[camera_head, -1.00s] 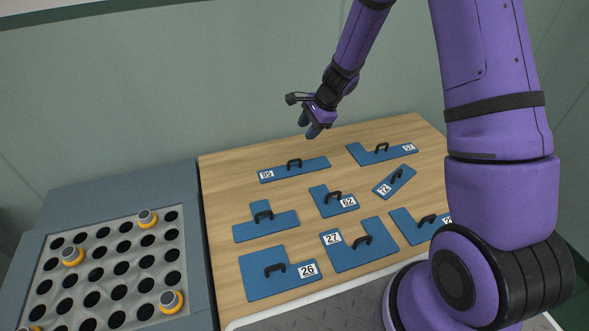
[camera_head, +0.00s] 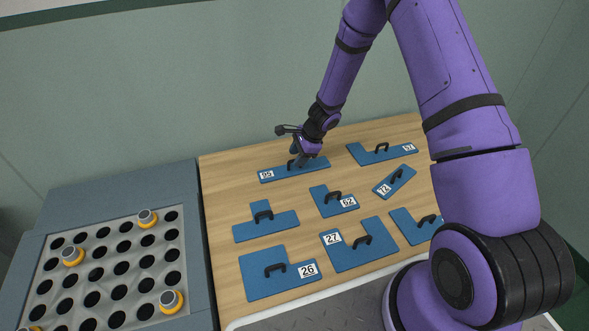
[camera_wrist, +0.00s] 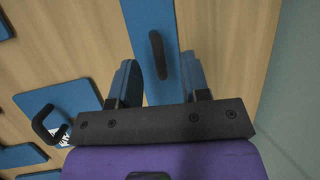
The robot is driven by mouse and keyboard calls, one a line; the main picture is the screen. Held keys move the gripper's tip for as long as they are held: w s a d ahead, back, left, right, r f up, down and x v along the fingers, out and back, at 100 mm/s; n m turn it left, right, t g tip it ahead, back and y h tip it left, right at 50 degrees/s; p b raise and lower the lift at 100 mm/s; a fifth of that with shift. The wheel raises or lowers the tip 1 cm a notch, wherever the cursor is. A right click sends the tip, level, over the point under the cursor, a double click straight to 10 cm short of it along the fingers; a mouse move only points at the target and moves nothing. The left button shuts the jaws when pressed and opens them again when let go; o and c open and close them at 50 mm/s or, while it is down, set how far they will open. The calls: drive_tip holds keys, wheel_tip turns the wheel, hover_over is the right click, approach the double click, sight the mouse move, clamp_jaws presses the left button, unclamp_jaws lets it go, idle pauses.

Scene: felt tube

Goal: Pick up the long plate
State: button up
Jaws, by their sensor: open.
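The long plate (camera_head: 275,173) is a straight blue bar labelled 95 with a black handle, lying flat at the back left of the wooden table. My gripper (camera_head: 299,160) is over it at its handle and hides part of both. In the wrist view, the long plate (camera_wrist: 147,22) runs up the picture and its handle (camera_wrist: 158,55) shows between and just beyond the fingers. My gripper (camera_wrist: 163,80) is open there, with one finger each side of the handle line. I cannot tell how far the fingertips are above the plate.
Several other blue plates with handles lie on the wooden table (camera_head: 215,182), including plate 57 (camera_head: 370,158) to the right and plate 62 (camera_head: 325,209) in front. A panel with holes (camera_head: 105,235) and yellow-ringed knobs is at the left. The green wall (camera_head: 150,100) stands behind.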

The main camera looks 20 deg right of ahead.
drive_tip(key=shift+x, duration=1.5)
drive_tip(key=shift+s, duration=0.1)
clamp_jaws()
